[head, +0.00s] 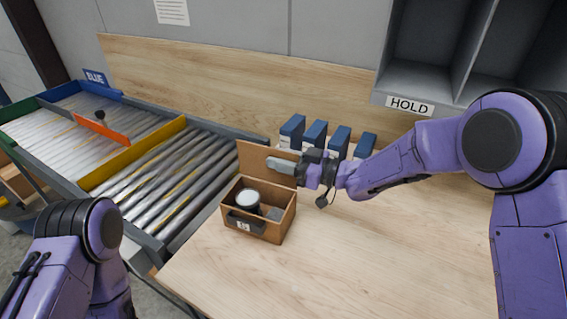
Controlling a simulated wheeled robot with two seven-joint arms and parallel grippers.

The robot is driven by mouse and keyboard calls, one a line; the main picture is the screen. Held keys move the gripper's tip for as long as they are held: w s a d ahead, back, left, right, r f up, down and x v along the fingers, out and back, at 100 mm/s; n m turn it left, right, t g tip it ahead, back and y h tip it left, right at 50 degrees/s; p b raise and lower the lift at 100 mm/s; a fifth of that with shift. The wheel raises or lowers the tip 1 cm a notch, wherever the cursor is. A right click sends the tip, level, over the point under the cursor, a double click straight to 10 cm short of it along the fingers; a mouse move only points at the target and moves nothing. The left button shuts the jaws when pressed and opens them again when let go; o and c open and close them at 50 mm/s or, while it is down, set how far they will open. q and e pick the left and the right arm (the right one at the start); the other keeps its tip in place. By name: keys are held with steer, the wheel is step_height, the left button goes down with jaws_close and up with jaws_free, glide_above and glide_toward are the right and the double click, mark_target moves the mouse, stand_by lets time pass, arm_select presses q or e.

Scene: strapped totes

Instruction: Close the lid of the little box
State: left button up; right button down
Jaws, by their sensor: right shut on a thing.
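The little brown box (276,232) stands on the wooden table with its top open. A white-topped dark round item (248,198) and a small grey piece lie inside it. Its lid (252,156) stands about upright at the back edge of the box. My right gripper (278,164) reaches in from the right and is shut on the lid, at the lid's right part. The gripper hides some of the lid's right side. My left arm shows at the lower left, but its gripper is out of view.
Several blue-and-white cartons (314,133) stand behind my right gripper. A roller conveyor (160,165) with coloured rails lies to the left. A grey shelf marked HOLD (410,105) is at the back right. The table (330,260) is clear in front and right of the box.

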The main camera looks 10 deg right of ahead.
steer(key=shift+s+a+n+b, duration=0.25)
steer(key=shift+s+n+b, duration=0.25)
steer(key=shift+n, duration=0.2)
steer(key=c, duration=0.9)
jaws_free()
steer(key=shift+r, duration=0.1)
steer(key=shift+s+d, duration=0.15)
steer(key=shift+d, duration=0.2)
steer(key=b+v, duration=0.2)
steer(key=v, duration=0.7)
steer(key=shift+s+d+b, duration=0.2)
steer(key=shift+d+b, duration=0.1)
steer(key=shift+b, duration=0.1)
